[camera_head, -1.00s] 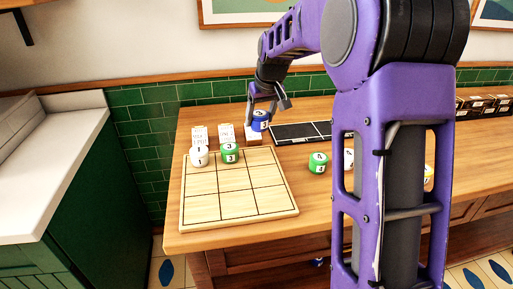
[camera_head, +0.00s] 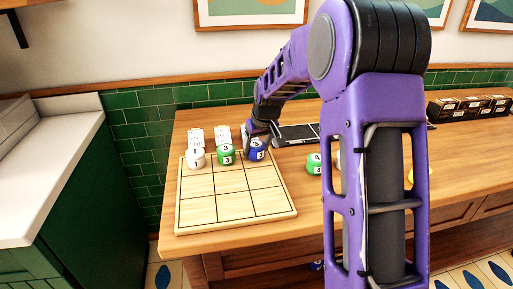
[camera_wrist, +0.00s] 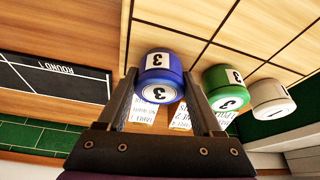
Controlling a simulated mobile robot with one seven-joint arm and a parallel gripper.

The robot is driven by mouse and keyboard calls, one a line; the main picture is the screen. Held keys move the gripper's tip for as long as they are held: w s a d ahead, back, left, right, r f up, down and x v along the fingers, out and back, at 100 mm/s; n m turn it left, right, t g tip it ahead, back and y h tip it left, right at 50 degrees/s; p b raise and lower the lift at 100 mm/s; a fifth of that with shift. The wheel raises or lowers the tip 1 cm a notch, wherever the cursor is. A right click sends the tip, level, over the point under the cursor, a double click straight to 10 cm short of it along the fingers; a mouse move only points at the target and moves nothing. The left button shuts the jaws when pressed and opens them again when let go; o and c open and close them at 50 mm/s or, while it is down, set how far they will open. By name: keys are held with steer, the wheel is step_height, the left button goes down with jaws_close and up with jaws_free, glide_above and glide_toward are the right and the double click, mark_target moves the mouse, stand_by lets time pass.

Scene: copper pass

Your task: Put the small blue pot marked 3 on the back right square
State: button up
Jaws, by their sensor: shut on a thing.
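The small blue pot marked 3 (camera_head: 257,150) is at the back right square of the wooden grid board (camera_head: 197,212). In the wrist view the blue pot (camera_wrist: 160,78) is between the two fingers of my gripper (camera_wrist: 158,92), which is shut on it. In the head view my gripper (camera_head: 262,138) reaches down from behind the pot. I cannot tell whether the pot's base touches the board. A green pot marked 3 (camera_head: 227,154) stands on the back middle square and a white pot marked 1 (camera_head: 195,158) on the back left square.
Small printed cards (camera_head: 223,134) stand behind the board. A black panel (camera_head: 296,134) lies to the right, reading ROUND 1 in the wrist view. A green pot marked 4 (camera_head: 315,163) stands right of the board. Dark boxes (camera_head: 470,106) stand far right. The front squares are empty.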

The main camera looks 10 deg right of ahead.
steer(key=shift+f, duration=0.1)
steer(key=o, duration=1.5)
steer(key=shift+r, duration=0.25)
steer(key=p+v, duration=0.1)
steer(key=v, duration=1)
steer(key=shift+s+d+r+p, duration=0.1)
steer(key=shift+s+r+p, duration=0.05)
steer(key=shift+r+p, duration=0.2)
